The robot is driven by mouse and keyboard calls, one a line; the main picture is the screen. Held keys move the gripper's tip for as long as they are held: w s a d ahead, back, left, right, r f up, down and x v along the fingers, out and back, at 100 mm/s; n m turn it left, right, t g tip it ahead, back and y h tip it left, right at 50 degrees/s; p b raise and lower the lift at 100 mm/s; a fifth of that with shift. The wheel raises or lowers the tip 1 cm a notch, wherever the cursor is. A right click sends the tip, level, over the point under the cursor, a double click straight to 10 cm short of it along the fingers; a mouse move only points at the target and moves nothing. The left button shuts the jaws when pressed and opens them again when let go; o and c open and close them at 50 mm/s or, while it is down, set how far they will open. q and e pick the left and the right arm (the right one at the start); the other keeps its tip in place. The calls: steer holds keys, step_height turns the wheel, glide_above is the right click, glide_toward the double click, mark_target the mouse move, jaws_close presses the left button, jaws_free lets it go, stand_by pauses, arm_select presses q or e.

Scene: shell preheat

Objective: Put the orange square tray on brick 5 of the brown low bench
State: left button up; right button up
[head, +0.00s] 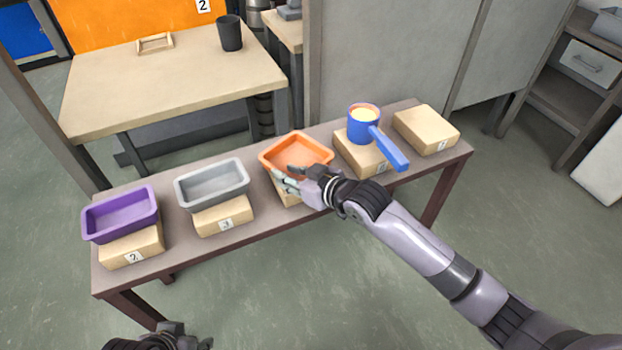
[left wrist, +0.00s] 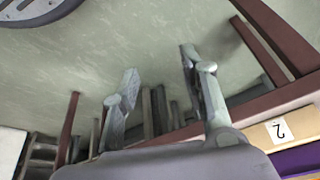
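The orange square tray (head: 313,142) is at the middle of the brown low bench (head: 270,221), over a tan brick (head: 287,195) whose label is hidden. My right gripper (head: 287,177) is at the tray's near wall, with a finger over the inside and another outside. I cannot tell whether it is closed on the wall. To the right, a brick (head: 360,158) carries a blue pot; the last brick (head: 426,130) at the right end is bare. Their labels are too small to read surely. My left gripper (left wrist: 158,95) is open and empty, low before the bench.
A purple tray (head: 120,214) sits on brick 2 and a grey tray (head: 212,184) on brick 3. The blue pot (head: 362,128) has yellow contents and a handle toward the front right. Behind is a wooden table (head: 170,85) with a dark cup (head: 230,33).

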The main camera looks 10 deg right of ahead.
steer(key=p+v, duration=0.2)
steer(key=v, duration=0.6)
arm_select(q)
steer(key=shift+s+a+r+g, duration=0.1)
steer(key=shift+s+r+g, duration=0.2)
steer(key=shift+s+r, duration=0.25)
arm_select(e)
steer(key=s+d+f+m+g+h, duration=0.2)
steer(key=s+d+f, duration=0.2)
steer(key=s, duration=0.4)
steer(key=s+d+f+m+g+h, duration=0.2)
steer(key=s+d+f+h, duration=0.1)
steer(key=s, duration=0.6)
steer(key=s+d+f+m+g+h, duration=0.2)
steer(key=s+d+f+g+h, duration=0.1)
steer(key=s+d+f, duration=0.2)
steer(key=s+d, duration=0.2)
steer(key=s, duration=0.2)
steer(key=shift+d, duration=0.25)
arm_select(q)
steer(key=shift+w+r, duration=0.15)
arm_select(e)
steer(key=shift+s+f, duration=0.1)
steer(key=shift+s, duration=0.05)
arm_select(q)
steer(key=shift+w, duration=0.1)
